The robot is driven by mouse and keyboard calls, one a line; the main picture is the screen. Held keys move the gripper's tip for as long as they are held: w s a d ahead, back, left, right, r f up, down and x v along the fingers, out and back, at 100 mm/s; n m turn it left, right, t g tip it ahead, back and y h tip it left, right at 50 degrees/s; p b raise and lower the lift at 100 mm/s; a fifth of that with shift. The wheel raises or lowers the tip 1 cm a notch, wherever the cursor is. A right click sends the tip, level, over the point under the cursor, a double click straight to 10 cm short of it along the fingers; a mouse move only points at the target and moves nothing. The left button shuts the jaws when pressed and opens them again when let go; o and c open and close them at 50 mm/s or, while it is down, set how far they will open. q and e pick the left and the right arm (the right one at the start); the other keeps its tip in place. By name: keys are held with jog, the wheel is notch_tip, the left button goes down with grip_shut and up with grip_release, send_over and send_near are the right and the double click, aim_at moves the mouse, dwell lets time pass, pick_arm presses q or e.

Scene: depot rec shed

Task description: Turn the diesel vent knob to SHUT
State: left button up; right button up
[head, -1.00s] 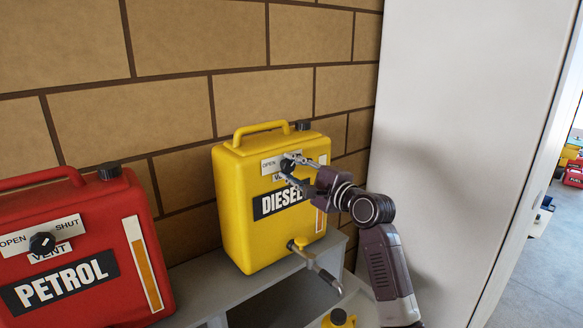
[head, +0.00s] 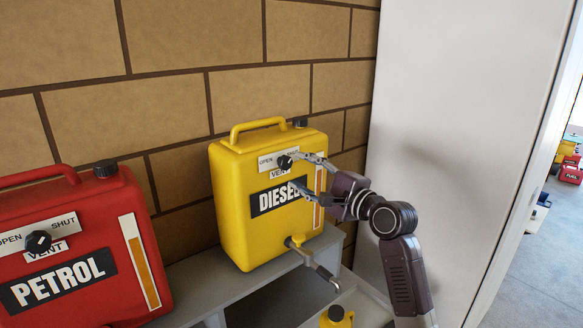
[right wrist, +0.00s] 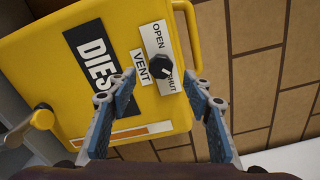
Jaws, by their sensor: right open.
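The yellow diesel can (head: 232,200) stands upright on a grey shelf. Its black vent knob (head: 285,162) sits on a white OPEN/SHUT label (head: 265,162), above the word VENT. In the right wrist view the knob (right wrist: 160,68) shows a pale mark on its side toward SHUT. My right gripper (head: 302,172) is open and empty, just right of the knob, its fingers pointing at the can's front. In the right wrist view the knob lies ahead of the spread fingertips (right wrist: 157,82), and neither finger appears to grip it. My left gripper is not in view.
A red petrol can (head: 75,250) with a similar vent knob (head: 38,241) stands at the left. A tap (head: 310,258) sticks out below the diesel can's front. A brick wall is close behind, and a pale panel (head: 450,120) stands to the right.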

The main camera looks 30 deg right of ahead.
jog(key=s, duration=0.6)
jog(key=shift+s+d, duration=0.2)
jog(key=shift+s, duration=0.1)
